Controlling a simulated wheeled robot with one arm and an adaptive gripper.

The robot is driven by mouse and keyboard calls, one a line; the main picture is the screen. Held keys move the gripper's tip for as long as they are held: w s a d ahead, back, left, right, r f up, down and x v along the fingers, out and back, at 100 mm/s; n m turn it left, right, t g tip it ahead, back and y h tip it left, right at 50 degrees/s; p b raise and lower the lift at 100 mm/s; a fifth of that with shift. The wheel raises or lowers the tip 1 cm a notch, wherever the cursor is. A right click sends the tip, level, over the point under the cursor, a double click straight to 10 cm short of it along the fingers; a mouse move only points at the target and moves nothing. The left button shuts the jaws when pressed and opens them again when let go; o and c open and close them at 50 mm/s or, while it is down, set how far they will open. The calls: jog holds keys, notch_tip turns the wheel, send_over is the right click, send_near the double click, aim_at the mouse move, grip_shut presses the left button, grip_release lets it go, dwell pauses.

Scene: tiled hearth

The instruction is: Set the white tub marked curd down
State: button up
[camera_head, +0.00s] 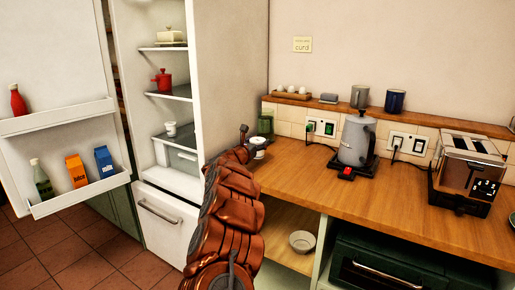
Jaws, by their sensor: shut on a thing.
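The white tub (259,153) is at the end of my copper arm, above the left end of the wooden counter (300,172). It is small and partly hidden, and I cannot read a mark on it. My gripper (250,147) is shut on the tub. The fingers are mostly hidden by the arm's own links. I cannot tell whether the tub's base touches the counter.
An open fridge (158,90) stands at left, with a small white pot (170,128) inside. A green glass container (265,124) is behind the tub. A grey kettle (355,139) and a toaster (468,169) stand farther right. Counter is bare between tub and kettle.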

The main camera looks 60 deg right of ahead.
jog(key=shift+f, duration=1.25)
jog(key=shift+f, duration=0.1)
jog(key=o, duration=1.3)
jog(key=shift+r, duration=0.2)
jog(key=shift+a+f, duration=0.1)
jog(key=shift+a, duration=0.1)
jog(key=a, duration=0.3)
jog(key=a+b, duration=0.1)
jog(key=a, duration=0.2)
jog(key=s+a, duration=0.1)
jog(key=a, duration=0.2)
jog(key=shift+s+a+b, duration=0.1)
jog(key=shift+a+b, duration=0.25)
jog(key=shift+a, duration=0.05)
jog(key=shift+s+a, duration=0.15)
jog(key=shift+a, duration=0.75)
